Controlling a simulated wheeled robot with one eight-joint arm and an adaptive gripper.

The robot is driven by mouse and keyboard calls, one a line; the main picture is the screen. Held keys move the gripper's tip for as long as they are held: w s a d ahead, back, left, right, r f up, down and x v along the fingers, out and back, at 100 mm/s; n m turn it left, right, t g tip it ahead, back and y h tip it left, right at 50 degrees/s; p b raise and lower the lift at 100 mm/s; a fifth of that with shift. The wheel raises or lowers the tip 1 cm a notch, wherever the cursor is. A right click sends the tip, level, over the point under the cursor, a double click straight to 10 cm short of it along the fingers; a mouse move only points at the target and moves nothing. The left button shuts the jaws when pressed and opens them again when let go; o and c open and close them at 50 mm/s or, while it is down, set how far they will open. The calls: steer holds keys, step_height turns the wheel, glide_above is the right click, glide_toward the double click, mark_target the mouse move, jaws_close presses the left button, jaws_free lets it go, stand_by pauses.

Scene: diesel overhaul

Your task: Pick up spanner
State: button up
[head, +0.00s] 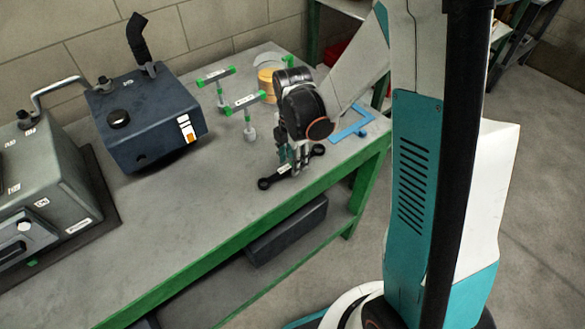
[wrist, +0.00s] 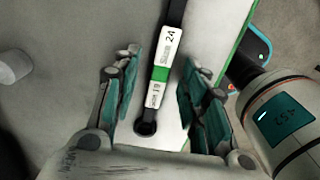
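The spanner (head: 278,178) is dark, with a ring end at the lower left and another end to the right, on the grey bench top. In the wrist view the spanner (wrist: 163,60) runs from the top edge down to its ring end, with a white label and a green band. My gripper (head: 293,163) points down over the middle of the spanner. In the wrist view my gripper (wrist: 162,75) is open, one finger on each side of the spanner, with gaps visible on both sides. I cannot tell how high the fingertips are above the bench.
Two green-ended T-handled tools (head: 245,104) and a tan cylinder (head: 268,82) stand behind my gripper. A blue flat piece (head: 350,127) lies to the right. A dark blue tank (head: 150,115) stands left. The bench's green front edge (head: 260,215) is close by.

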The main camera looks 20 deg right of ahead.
steer(key=shift+f, duration=0.4)
steer(key=shift+r, duration=0.1)
jaws_close()
step_height(320, 180, up, 20)
steer(key=p, duration=0.6)
stand_by(0.4)
